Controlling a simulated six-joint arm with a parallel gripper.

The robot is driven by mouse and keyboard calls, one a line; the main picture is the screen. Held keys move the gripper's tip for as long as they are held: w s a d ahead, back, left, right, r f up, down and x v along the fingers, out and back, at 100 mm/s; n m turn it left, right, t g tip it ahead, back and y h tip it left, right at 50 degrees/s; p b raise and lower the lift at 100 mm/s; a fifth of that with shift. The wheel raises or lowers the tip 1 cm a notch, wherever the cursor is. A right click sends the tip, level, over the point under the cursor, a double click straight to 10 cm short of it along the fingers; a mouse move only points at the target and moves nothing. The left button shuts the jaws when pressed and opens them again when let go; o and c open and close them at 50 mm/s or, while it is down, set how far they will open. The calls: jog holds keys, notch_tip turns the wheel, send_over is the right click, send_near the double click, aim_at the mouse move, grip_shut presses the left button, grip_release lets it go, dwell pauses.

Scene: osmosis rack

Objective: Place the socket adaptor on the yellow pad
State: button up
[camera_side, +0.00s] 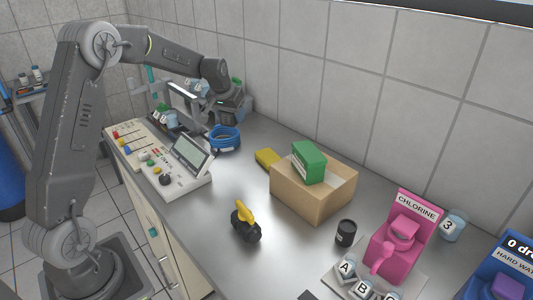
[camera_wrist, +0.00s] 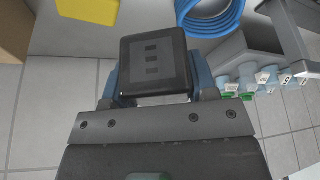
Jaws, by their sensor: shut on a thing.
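The socket adaptor (camera_wrist: 154,61) is a black, square-faced block with three dark slots, seen in the wrist view. My gripper (camera_wrist: 155,84) is shut on it, with a blue-grey finger at each side. The yellow pad (camera_side: 268,158) lies on the bench left of the cardboard box in the side view. It also shows at the top left of the wrist view (camera_wrist: 88,9), apart from the adaptor and cut off by the frame edge. In the side view my gripper (camera_side: 236,107) is at the back near the wall, and I cannot make out the adaptor there.
A blue hose coil (camera_side: 224,138) lies near my gripper. A control panel (camera_side: 180,170) and a black-and-yellow valve (camera_side: 246,222) are nearer the front. Bench between them is clear.

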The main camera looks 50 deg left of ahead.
jog(key=shift+w+d+f, duration=0.1)
jog(key=shift+w, duration=0.15)
send_over(271, 152)
jog(key=s, duration=0.1)
jog(key=f, duration=0.7)
jog(key=shift+d, duration=0.25)
jog(key=shift+f, duration=1.85)
jog(key=shift+f, duration=0.15)
jog(key=o, duration=1)
